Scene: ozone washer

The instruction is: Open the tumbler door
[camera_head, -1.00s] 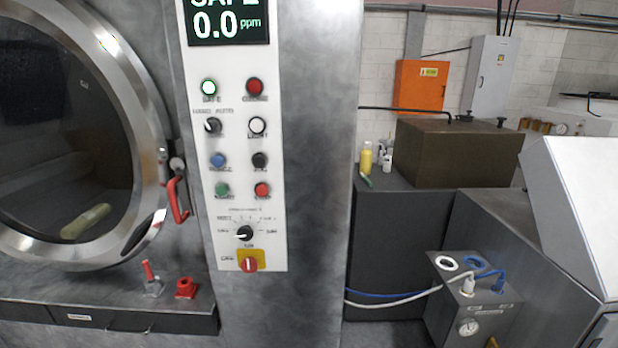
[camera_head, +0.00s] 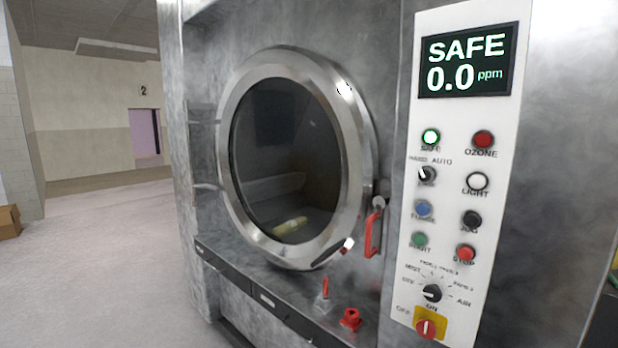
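The tumbler door (camera_head: 355,125) is a round steel ring with a dark glass window (camera_head: 285,150) on the front of the washer (camera_head: 395,70). It looks closed, with its hinges (camera_head: 205,187) on the left. A red handle (camera_head: 372,232) stands at the door's lower right edge, beside a small latch part (camera_head: 380,200). A dark bar with a pale tip (camera_head: 347,244) lies across the ring's lower right. A yellowish object (camera_head: 290,226) shows behind the glass. Neither of my grippers is in view.
The control panel (camera_head: 455,190) right of the door reads SAFE 0.0 ppm. A small red lever (camera_head: 325,287) and a red fitting (camera_head: 350,319) stand on the ledge (camera_head: 285,283) below the door. Open floor (camera_head: 105,260) lies to the left, with a cardboard box (camera_head: 8,222) at the far edge.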

